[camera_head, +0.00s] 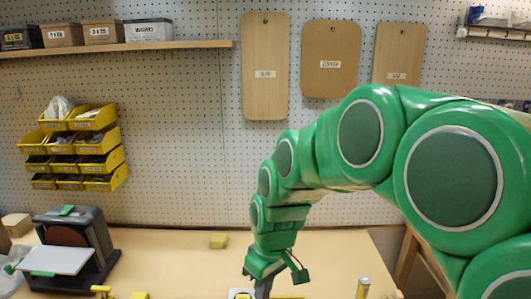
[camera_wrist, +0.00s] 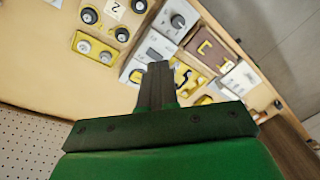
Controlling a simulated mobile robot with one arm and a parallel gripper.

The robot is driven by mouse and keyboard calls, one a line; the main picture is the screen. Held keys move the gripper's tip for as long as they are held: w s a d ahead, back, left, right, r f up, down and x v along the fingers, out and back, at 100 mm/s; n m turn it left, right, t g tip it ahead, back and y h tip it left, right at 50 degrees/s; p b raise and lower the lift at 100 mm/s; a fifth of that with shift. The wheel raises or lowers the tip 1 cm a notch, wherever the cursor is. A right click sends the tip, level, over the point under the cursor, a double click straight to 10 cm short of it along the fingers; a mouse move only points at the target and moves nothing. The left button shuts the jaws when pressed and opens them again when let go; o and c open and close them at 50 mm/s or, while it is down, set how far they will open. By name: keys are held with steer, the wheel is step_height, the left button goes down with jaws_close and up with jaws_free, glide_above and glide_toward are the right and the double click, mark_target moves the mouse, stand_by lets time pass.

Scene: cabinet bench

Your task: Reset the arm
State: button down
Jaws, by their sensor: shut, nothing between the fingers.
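My green arm reaches in from the right in the head view and bends down over the bench. My gripper (camera_head: 262,288) points down near the front edge of the picture. In the wrist view my gripper (camera_wrist: 158,68) shows its two dark fingers pressed together with nothing between them. The fingertips stand over a group of small panels and boxes on the bench; I cannot tell whether they touch anything.
Below my gripper lie a grey panel with a knob (camera_wrist: 178,20), a brown case (camera_wrist: 207,50) and a yellow-framed panel (camera_wrist: 97,48). A disc sander (camera_head: 70,250) stands at left. Yellow bins (camera_head: 75,145) hang behind.

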steer(key=s+d+r+m, duration=0.1)
steer(key=s+d+m, duration=0.3)
steer(key=s+d, duration=0.3)
steer(key=s+d+r+m+g+h, duration=0.1)
steer(key=s+d+m, duration=0.4)
steer(key=s, duration=0.9)
steer(key=d, duration=0.3)
steer(key=shift+s+d+h, duration=0.3)
steer(key=c, duration=1.8)
jaws_free()
steer(key=shift+r, duration=0.1)
